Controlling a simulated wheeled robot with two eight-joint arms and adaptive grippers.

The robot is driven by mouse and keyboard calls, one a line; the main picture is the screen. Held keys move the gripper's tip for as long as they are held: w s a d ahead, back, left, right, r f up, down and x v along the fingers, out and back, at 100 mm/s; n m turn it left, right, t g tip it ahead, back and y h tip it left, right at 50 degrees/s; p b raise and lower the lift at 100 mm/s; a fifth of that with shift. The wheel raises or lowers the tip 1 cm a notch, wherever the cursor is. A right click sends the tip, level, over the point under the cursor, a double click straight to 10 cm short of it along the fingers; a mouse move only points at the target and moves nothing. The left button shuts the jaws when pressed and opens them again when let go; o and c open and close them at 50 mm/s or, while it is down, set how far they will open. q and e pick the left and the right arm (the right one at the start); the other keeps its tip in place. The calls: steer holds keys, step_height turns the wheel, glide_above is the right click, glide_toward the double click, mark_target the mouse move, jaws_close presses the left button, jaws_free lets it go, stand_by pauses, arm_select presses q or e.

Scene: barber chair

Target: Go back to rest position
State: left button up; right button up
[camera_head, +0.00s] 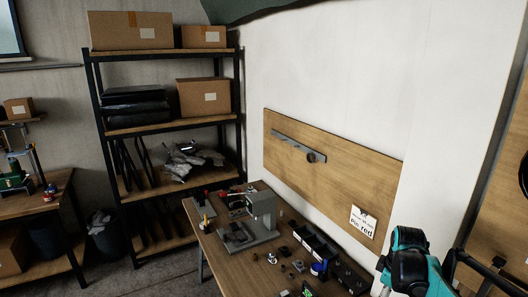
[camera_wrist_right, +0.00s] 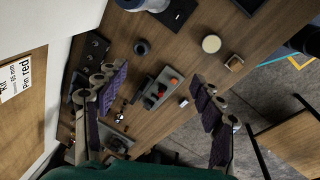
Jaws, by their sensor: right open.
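My right gripper (camera_wrist_right: 158,78) shows in the right wrist view with its two purple-padded fingers spread wide. Nothing is between the pads. It is above the wooden workbench (camera_wrist_right: 172,58), and small parts lie beyond the fingers. In the head view, a teal and black part of my right arm is at the lower right, and the right fingers cannot be made out there. My left arm and gripper do not show.
The workbench (camera_head: 222,250) bears a grey machine (camera_head: 262,212) and several small parts. A wooden wall board (camera_head: 330,180) holds a "Pin red" note (camera_head: 363,221). A shelf rack (camera_head: 160,129) with boxes stands behind. A bin (camera_head: 104,235) stands on the floor at left.

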arm_select(q)
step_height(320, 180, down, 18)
steer(key=b, duration=1.6)
arm_select(e)
steer(key=s+a+f+m+t, duration=0.5)
steer(key=s+a+f+m, duration=0.4)
steer(key=s+a+f, duration=0.7)
steer(key=s+a, duration=0.2)
steer(key=s, duration=0.1)
steer(key=shift+a+f+m+y, duration=0.15)
steer(key=shift+f+m+y, duration=0.15)
steer(key=shift+m+y, duration=0.1)
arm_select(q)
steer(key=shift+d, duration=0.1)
